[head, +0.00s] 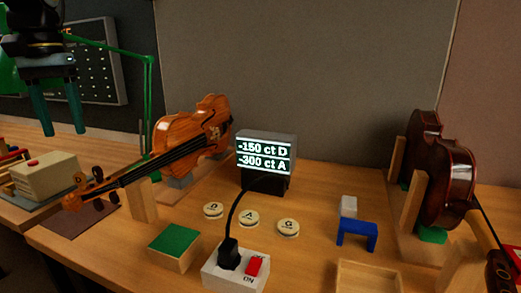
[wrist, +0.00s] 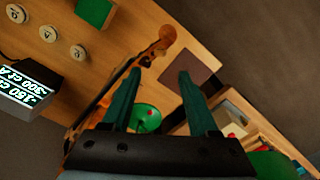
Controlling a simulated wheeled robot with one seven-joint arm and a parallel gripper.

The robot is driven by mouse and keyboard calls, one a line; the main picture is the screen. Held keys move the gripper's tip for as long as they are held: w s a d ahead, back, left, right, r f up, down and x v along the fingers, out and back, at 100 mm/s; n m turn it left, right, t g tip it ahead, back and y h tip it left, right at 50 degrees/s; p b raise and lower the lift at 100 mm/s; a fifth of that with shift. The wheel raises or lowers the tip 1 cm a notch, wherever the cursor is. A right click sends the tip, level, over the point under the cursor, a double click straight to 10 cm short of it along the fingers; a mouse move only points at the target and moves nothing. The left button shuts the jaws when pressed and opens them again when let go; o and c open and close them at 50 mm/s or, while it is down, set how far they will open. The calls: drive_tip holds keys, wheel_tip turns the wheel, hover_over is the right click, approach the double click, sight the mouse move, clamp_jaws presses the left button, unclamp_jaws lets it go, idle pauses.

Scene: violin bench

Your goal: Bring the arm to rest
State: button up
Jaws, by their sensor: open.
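My gripper (head: 58,107) hangs at the upper left of the head view, its two green fingers pointing down and spread apart with nothing between them. In the wrist view my gripper (wrist: 157,95) is also open and empty. It is in the air above the left side of the bench. An orange-brown violin (head: 194,130) lies to its right in the head view, its neck slanting down to the left. Part of that violin's neck and scroll (wrist: 161,46) shows in the wrist view.
A tuner display (head: 265,156) reads "-150 ct D" and "-300 ct A". A power strip (head: 236,268) with a red switch, round buttons, a green-topped block (head: 175,246) and a blue bridge-shaped block (head: 357,234) stand in front. A dark violin (head: 448,185) is at right. A green lamp (head: 150,85) stands behind my gripper.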

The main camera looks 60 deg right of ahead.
idle(0.7)
drive_tip(key=w+a+f+n, duration=0.1)
drive_tip(key=a+f+n, duration=0.1)
drive_tip(key=a+f, duration=0.55)
drive_tip(key=w+a+f+n, duration=0.2)
drive_tip(key=a+f, duration=0.3)
drive_tip(key=a, duration=0.5)
drive_tip(key=s+a+f+n, duration=0.2)
drive_tip(key=s+a+f, duration=0.1)
drive_tip(key=a, duration=0.3)
drive_tip(key=s+a+f+n+t, duration=0.1)
drive_tip(key=s+a+f+n, duration=0.1)
drive_tip(key=s+a+f, duration=0.2)
drive_tip(key=a+f, duration=0.1)
drive_tip(key=a, duration=0.1)
drive_tip(key=shift+a+f+t, duration=0.2)
drive_tip(key=shift+a+t, duration=0.1)
drive_tip(key=shift+a, duration=0.05)
